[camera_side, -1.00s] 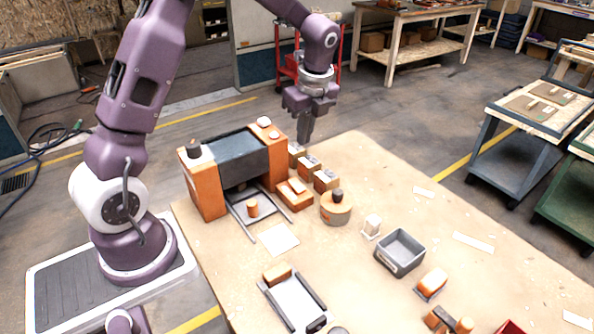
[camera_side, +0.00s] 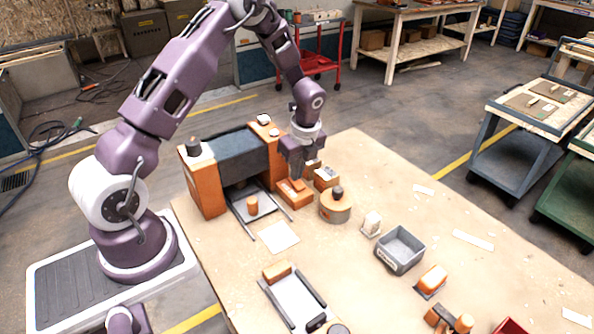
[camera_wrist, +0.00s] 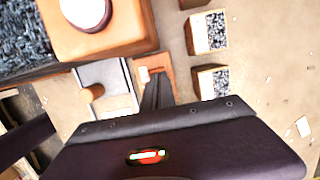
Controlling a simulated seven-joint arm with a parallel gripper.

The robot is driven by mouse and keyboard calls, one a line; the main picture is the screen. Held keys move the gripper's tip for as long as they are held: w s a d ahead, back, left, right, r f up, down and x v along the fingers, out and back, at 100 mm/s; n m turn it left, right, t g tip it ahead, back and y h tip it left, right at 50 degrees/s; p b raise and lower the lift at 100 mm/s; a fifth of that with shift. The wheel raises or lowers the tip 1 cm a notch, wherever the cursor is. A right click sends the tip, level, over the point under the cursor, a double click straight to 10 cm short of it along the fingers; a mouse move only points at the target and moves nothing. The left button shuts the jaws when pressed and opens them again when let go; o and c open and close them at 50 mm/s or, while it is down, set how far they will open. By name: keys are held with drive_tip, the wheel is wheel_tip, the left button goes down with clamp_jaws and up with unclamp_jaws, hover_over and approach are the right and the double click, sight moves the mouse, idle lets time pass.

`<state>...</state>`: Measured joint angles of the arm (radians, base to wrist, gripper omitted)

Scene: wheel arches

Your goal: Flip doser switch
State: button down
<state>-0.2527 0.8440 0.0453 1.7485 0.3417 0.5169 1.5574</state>
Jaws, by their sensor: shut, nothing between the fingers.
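A low orange block with a paler raised piece on top, which looks like the doser switch (camera_side: 294,198), sits on the table at the right foot of the orange and dark-grey arch. My gripper (camera_side: 296,178) is shut and empty, pointing down right over this block. In the wrist view the dark fingers (camera_wrist: 157,92) overlap the orange block (camera_wrist: 167,68), with its pale piece showing beside their tips. I cannot tell whether the fingertips touch it. The gripper hides part of the block in the side view.
The orange arch (camera_side: 205,190) stands close on the left, with knobs on top. Small open boxes (camera_side: 326,177) stand just behind and to the right. A round tan body with a dark knob (camera_side: 335,208) is close in front. A grey bin (camera_side: 400,250) is farther right.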

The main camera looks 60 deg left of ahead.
sight(300, 183)
drive_tip(key=shift+a, duration=0.1)
drive_tip(key=shift+s+a+f+h, duration=0.1)
drive_tip(key=shift+a+f+h, duration=0.35)
drive_tip(key=shift+h, duration=0.35)
drive_tip(key=shift+s+d+f, duration=0.1)
drive_tip(key=shift+d, duration=1.25)
wheel_tip(300, 183, up, 15)
drive_tip(key=shift+w+a, duration=0.25)
drive_tip(key=shift+f, duration=0.1)
